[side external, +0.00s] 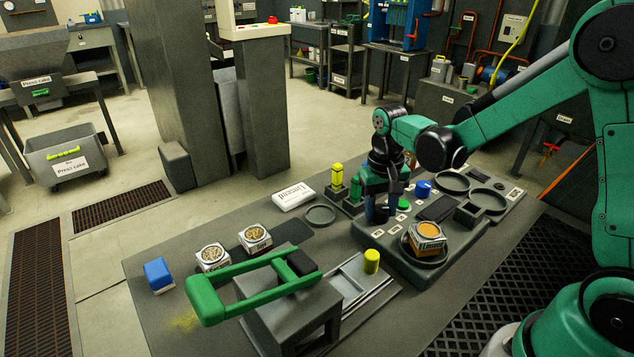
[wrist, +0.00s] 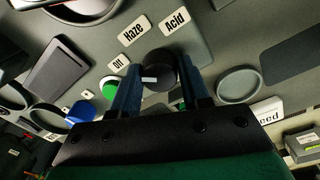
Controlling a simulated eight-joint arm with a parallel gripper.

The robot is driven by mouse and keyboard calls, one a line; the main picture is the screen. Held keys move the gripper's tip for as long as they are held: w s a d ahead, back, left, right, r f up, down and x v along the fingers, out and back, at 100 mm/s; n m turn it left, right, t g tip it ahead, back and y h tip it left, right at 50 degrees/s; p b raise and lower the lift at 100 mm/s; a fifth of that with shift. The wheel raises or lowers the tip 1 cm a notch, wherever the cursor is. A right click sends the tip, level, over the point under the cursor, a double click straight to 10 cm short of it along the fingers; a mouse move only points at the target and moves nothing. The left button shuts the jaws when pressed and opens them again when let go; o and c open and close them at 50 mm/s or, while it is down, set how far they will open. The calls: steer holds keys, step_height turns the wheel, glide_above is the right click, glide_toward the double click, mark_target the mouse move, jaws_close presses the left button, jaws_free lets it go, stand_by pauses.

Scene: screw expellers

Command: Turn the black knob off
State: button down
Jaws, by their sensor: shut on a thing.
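The black knob (wrist: 160,70) sits on the grey panel in the wrist view, between my two blue fingers. My gripper (wrist: 159,82) is shut on it, one finger on each side. A short white mark lies on the knob's left side, lying roughly level in the picture. Labels "Off" (wrist: 118,65), "Haze" (wrist: 133,31) and "Acid" (wrist: 174,24) stand around it, with "Off" nearest the left finger.
A green button (wrist: 110,89) and a blue knob (wrist: 83,111) lie close left of my fingers in the wrist view. A round ring (wrist: 239,84) lies right.

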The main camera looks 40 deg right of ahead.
mark_target(380, 209)
steer(key=shift+n, duration=0.6)
steer(key=shift+c, duration=2.1)
jaws_free()
steer(key=shift+a+r, duration=0.15)
steer(key=shift+r, duration=2.7)
